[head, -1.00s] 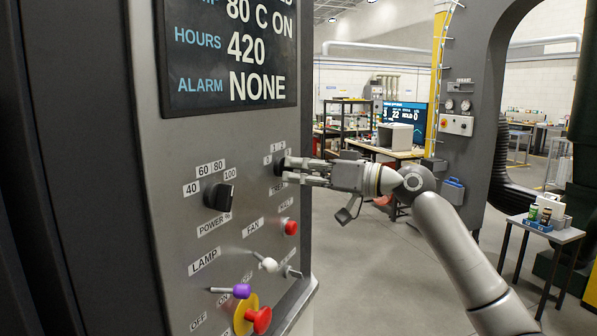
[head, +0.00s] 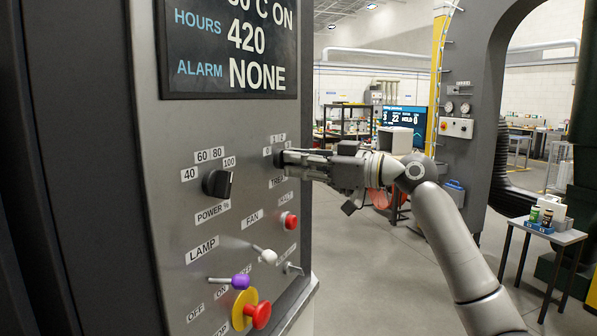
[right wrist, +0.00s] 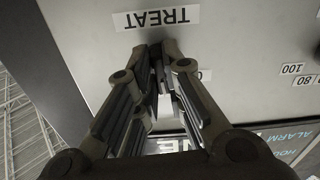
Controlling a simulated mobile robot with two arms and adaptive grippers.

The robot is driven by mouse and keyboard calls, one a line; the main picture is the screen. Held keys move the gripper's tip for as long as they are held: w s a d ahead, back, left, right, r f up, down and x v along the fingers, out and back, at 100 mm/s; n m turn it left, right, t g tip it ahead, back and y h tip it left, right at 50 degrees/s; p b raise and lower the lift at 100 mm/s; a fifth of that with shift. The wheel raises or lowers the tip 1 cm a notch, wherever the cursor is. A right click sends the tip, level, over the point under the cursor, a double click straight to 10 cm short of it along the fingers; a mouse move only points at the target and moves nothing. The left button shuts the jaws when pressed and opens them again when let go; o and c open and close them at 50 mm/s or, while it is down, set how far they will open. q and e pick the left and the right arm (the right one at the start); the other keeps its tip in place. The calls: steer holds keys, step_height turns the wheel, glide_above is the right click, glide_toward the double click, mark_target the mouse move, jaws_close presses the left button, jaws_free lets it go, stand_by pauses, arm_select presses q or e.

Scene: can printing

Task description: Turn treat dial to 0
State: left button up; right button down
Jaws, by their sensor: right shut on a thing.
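The control panel (head: 165,150) fills the left of the head view. My right gripper (head: 283,158) is shut on the dark treat dial (head: 278,159), its arm coming in from the lower right. The fingers hide most of the dial, so I cannot read its pointer. Number labels (head: 275,139) sit above the dial and the partly covered TREAT label (head: 277,182) below it. In the right wrist view, the TREAT label (right wrist: 155,18) shows upside down just beyond the right fingertips (right wrist: 157,50). My left gripper is out of view.
The power dial (head: 218,183) is left of the treat dial. A red button (head: 289,221), the white-tipped lever (head: 267,256), a purple-tipped lever (head: 240,281) and a red knob on yellow (head: 258,314) stick out below. The floor to the right is open before a small table (head: 555,235).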

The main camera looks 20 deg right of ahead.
steer(key=n+b, duration=0.1)
steer(key=n, duration=0.4)
steer(key=n+b, duration=0.2)
steer(key=n, duration=0.3)
steer(key=shift+w+d+n, duration=0.15)
steer(key=shift+n, duration=0.15)
stand_by(0.5)
steer(key=c, duration=1.5)
jaws_free()
steer(key=v, duration=1.2)
